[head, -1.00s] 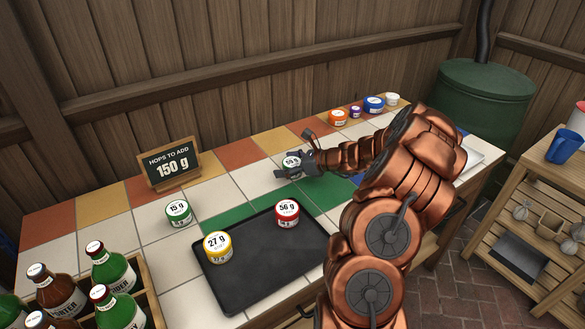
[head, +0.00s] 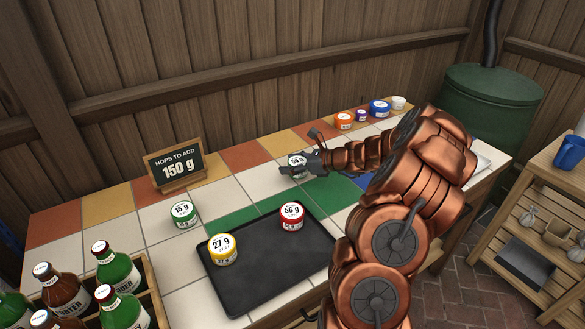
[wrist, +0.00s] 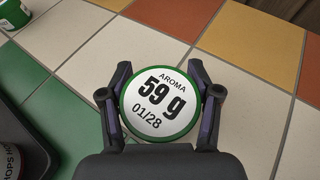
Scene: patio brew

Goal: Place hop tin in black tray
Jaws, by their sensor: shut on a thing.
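My gripper (head: 296,165) is shut on a green-rimmed hop tin (wrist: 159,100) with a white lid marked "59 g"; in the wrist view its fingers press on both sides. The same tin (head: 297,160) shows in the head view over the tiles behind the tray; I cannot tell whether it touches them. The black tray (head: 243,293) lies on the counter at the front. In it stand a yellow tin marked 27 g (head: 222,249) and a red tin marked 56 g (head: 292,217). A green tin marked 15 g (head: 184,214) stands on the tiles left of the tray.
A sign reading "Hops to add 150 g" (head: 175,167) stands at the back. A crate (head: 151,290) of bottles is at the front left. Several tins, including an orange one (head: 344,121) and a blue one (head: 380,108), stand at the far back right. The tray's front is clear.

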